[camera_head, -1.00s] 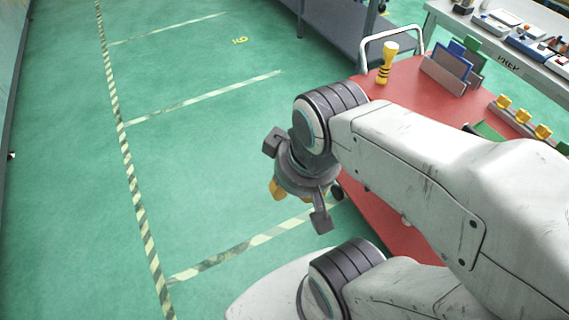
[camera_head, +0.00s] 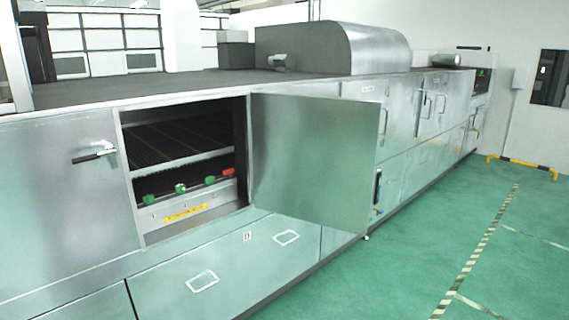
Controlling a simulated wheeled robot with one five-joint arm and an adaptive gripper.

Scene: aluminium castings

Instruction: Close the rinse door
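A metal door (camera_head: 312,152) on the long steel machine stands swung open, hinged at the right side of its opening. It projects out over the floor side. I take it for the rinse door, but I can read no label on it. The opening (camera_head: 185,165) shows dark slatted racks, green knobs, a red part and a yellow label strip inside. My gripper and arm are not in view now.
The machine's long front has closed panels with handles (camera_head: 95,154) left and right of the opening. Green floor (camera_head: 430,230) is clear at the right, with a striped line (camera_head: 478,255). A yellow-black barrier (camera_head: 522,165) stands by the far wall.

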